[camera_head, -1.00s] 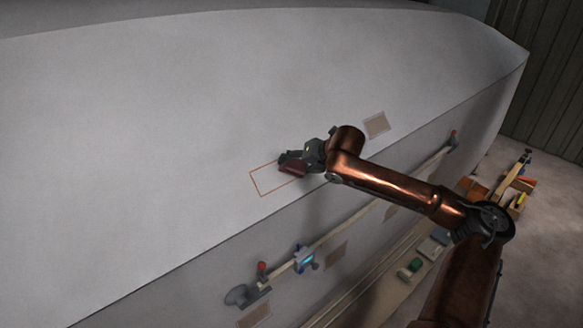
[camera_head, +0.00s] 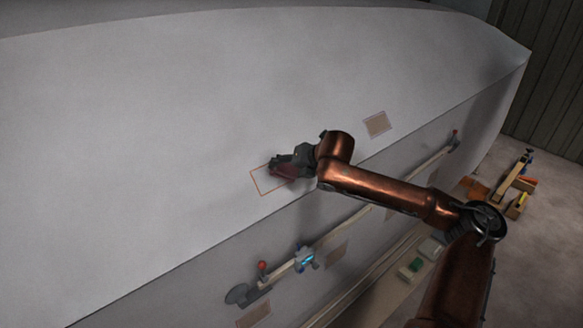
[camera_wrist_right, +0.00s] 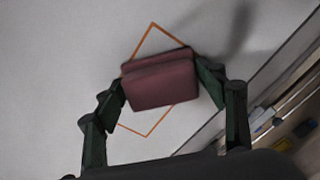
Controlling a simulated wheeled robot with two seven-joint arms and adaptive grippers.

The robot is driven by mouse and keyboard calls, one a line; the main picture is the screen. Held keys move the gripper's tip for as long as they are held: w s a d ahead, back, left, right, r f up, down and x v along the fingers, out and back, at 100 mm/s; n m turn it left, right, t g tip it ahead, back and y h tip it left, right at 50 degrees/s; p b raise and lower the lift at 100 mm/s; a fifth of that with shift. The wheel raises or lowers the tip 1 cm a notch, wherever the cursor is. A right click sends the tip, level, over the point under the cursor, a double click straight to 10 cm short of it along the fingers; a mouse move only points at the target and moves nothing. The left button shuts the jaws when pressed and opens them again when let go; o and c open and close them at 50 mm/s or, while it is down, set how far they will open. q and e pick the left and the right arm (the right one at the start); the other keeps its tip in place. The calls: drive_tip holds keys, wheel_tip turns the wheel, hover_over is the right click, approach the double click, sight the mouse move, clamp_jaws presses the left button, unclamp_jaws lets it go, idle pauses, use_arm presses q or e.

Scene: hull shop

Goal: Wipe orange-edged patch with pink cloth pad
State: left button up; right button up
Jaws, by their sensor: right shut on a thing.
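The orange-edged patch (camera_head: 262,191) is an outlined rectangle on the pale hull surface (camera_head: 150,130), near its lower edge. It also shows in the right wrist view (camera_wrist_right: 148,132), with its middle hidden behind the pad. My right gripper (camera_head: 280,168) is shut on the pink cloth pad (camera_wrist_right: 160,82), which looks dark pink in the wrist view. The pad (camera_head: 285,172) covers the right part of the patch in the head view. I cannot tell whether it touches the surface. My left gripper is not in view.
A brown patch with a pale purplish edge (camera_head: 377,124) lies up and right on the hull. Below the hull edge runs a rail (camera_head: 335,232) with a blue-lit device (camera_head: 306,259). A bench (camera_head: 410,272) with small items stands lower right. The upper hull is clear.

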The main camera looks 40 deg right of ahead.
sight(256, 183)
drive_tip(key=shift+s+a, duration=0.2)
drive_tip(key=shift+a, duration=2.45)
drive_tip(key=shift+s+a, duration=0.2)
drive_tip(key=shift+a, duration=2.45)
drive_tip(key=o, duration=0.6)
drive_tip(key=shift+c, duration=0.2)
drive_tip(key=shift+d, duration=0.1)
drive_tip(key=c, duration=0.6)
drive_tip(key=shift+o, duration=0.2)
drive_tip(key=shift+s+r, duration=0.1)
drive_tip(key=shift+r, duration=0.05)
drive_tip(key=shift+s+r, duration=0.3)
drive_tip(key=shift+s, duration=0.1)
drive_tip(key=shift+s+d+r, duration=0.15)
drive_tip(key=shift+s+r, duration=0.15)
drive_tip(key=shift+r, duration=0.1)
drive_tip(key=shift+v, duration=1.95)
